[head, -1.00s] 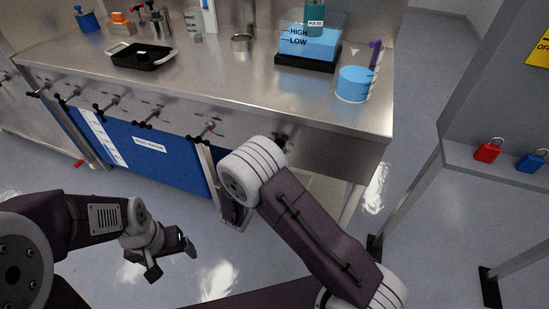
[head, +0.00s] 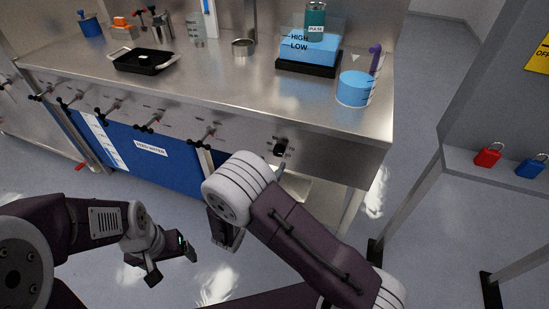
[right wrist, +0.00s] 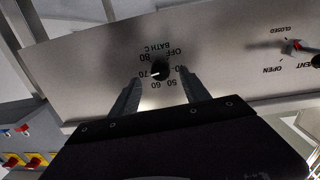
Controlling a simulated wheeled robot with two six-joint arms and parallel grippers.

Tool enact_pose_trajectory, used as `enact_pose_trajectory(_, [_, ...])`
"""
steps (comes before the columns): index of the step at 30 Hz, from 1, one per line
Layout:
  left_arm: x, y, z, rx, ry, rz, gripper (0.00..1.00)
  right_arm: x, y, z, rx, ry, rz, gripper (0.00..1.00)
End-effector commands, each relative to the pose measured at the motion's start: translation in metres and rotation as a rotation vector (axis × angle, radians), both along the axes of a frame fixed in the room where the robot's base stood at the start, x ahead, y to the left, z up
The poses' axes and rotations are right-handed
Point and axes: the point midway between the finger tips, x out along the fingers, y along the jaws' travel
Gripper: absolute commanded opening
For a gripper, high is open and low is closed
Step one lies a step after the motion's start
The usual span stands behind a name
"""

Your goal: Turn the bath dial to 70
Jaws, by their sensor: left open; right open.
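The bath dial (head: 280,147) is a small black knob on the steel front panel, near its right end. In the right wrist view the dial (right wrist: 160,70) appears upside down, with "BATH C" and printed numbers around it. Its white mark points left, close to the 70. My right gripper (right wrist: 161,77) is open, its fingers on either side of the dial in that view; I cannot tell how far off the dial is. In the head view my right arm hides most of this gripper. My left gripper (head: 172,262) is open and empty above the floor.
Several valve handles, one of them a vent handle (right wrist: 296,45), stick out of the panel beside the dial. Padlocks sit on a right shelf.

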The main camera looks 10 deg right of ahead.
Motion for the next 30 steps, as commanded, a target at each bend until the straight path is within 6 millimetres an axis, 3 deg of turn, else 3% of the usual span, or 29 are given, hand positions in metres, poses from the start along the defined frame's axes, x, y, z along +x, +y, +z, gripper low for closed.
enact_pose_trajectory(3, [0.0, 0.0, 0.004, 0.0, 0.0, 0.0, 0.84, -0.02, 0.016, 0.002, -0.002, 0.0, 0.005, 0.55])
enact_pose_trajectory(8, [0.0, 0.0, 0.005, 0.0, 0.0, 0.0, 0.84, -0.035, 0.026, 0.002, -0.002, 0.001, 0.001, 0.55])
enact_pose_trajectory(23, [0.0, 0.0, 0.004, 0.0, 0.0, 0.0, 0.84, -0.037, 0.027, 0.001, -0.001, 0.001, -0.001, 0.55])
enact_pose_trajectory(26, [0.0, 0.0, 0.005, 0.0, 0.0, 0.0, 0.84, -0.033, 0.012, 0.005, 0.007, -0.006, -0.042, 0.55])
enact_pose_trajectory(29, [0.0, 0.0, 0.005, 0.0, 0.0, 0.0, 0.84, -0.02, -0.038, 0.039, 0.076, -0.076, -0.179, 0.55])
enact_pose_trajectory(30, [0.0, 0.0, 0.005, 0.0, 0.0, 0.0, 0.84, -0.023, -0.067, 0.056, 0.108, -0.107, -0.263, 0.55])
